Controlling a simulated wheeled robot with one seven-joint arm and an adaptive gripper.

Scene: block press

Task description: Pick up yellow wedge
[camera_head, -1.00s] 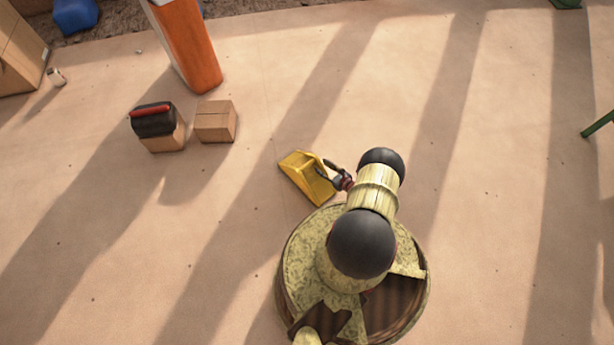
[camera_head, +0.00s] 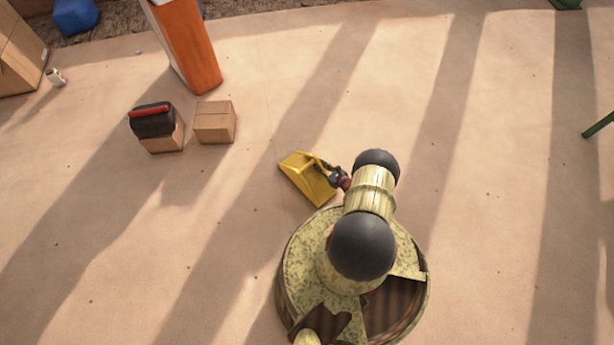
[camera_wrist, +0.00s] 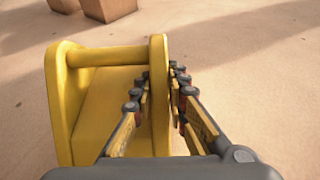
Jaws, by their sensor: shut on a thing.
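The yellow wedge (camera_head: 306,180) stands on the sandy floor just left of my arm in the head view. In the wrist view the wedge (camera_wrist: 112,100) shows two side plates joined by a bar at the top and a sloping face between them. My gripper (camera_wrist: 163,82) is shut on the wedge's right side plate, with one finger on each side of it. In the head view my gripper (camera_head: 329,170) is at the wedge's right upper edge, and its fingers are small and partly hidden there.
Two cardboard boxes stand to the upper left; a black case with a red handle (camera_head: 152,119) sits on one, and the other box (camera_head: 215,122) has a bare top. An orange block (camera_head: 186,45) stands behind them.

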